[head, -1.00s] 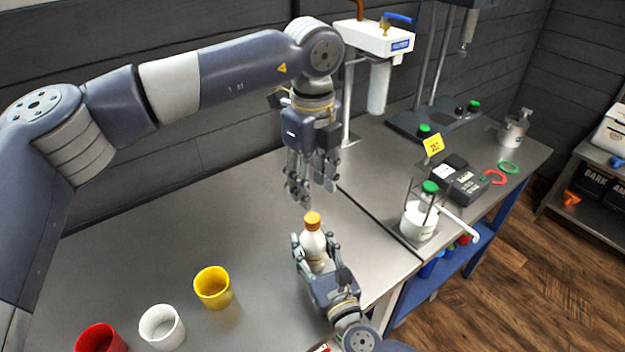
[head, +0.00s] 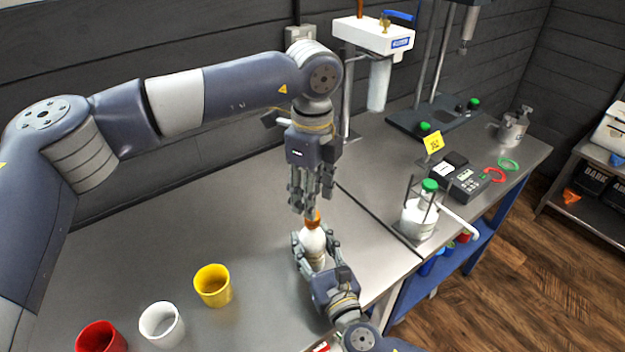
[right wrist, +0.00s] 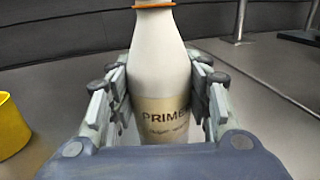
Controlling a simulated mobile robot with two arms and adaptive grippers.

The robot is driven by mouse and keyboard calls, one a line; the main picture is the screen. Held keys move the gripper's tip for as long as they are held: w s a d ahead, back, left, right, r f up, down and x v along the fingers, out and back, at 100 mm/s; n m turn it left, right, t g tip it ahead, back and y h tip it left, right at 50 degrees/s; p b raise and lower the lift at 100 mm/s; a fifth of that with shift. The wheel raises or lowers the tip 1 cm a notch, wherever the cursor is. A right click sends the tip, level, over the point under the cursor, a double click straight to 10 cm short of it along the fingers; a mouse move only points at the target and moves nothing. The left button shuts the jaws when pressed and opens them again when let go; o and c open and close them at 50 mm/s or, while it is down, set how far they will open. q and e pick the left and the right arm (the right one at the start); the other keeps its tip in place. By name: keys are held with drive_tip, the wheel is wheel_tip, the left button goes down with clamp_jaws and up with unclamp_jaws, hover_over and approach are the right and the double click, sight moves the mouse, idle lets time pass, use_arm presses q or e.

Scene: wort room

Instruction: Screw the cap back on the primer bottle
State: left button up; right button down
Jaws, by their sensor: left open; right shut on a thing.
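The primer bottle (head: 313,243) is white and stands upright on the steel bench in the head view. My right gripper (head: 318,258) is shut around its body. In the right wrist view the bottle (right wrist: 160,65) sits between the fingers, with its "PRIME…" label facing the camera. The orange cap (head: 312,220) is on top of the bottle; whether it is threaded tight cannot be told. My left gripper (head: 311,208) is open, pointing down, with its fingertips right at the cap and partly covering it. Whether the fingers touch the cap is unclear.
A yellow cup (head: 213,286), a white cup (head: 162,325) and a red cup (head: 101,338) stand at the front left. A white container with a green-capped bottle (head: 418,218) stands right of the bottle. The bench behind the cups is clear.

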use_arm(q)
hover_over(312, 242)
drive_tip(key=w, duration=0.2)
drive_tip(key=shift+w+f, duration=0.1)
drive_tip(key=shift+f, duration=2.2)
